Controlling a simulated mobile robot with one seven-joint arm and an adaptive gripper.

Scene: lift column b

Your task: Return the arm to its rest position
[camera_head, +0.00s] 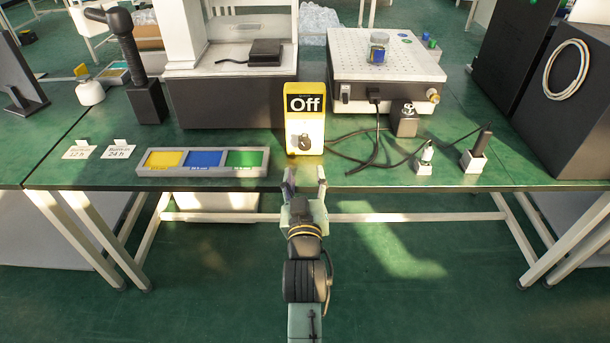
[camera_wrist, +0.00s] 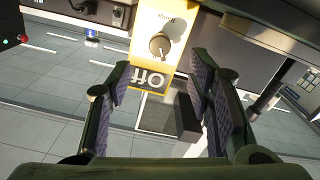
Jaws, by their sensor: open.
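My gripper (camera_head: 304,181) is open and empty, at the front edge of the green table (camera_head: 407,180). It is just in front of and below the yellow box (camera_head: 304,146), which bears an "Off" label and a dark knob. No contact between the gripper and the box is visible. In the wrist view my gripper (camera_wrist: 164,83) has its two fingers spread apart, with the yellow box (camera_wrist: 167,14) and its knob seen upside down beyond them. My arm runs from the bottom of the head view up to the table edge.
A tray with yellow, blue and green compartments (camera_head: 203,176) lies left of the yellow box. A perforated platform (camera_head: 388,58) holds a small jar (camera_head: 377,53). Cables lie right of the box. Two small white-based holders (camera_head: 473,162) (camera_head: 424,167) stand near the right front edge.

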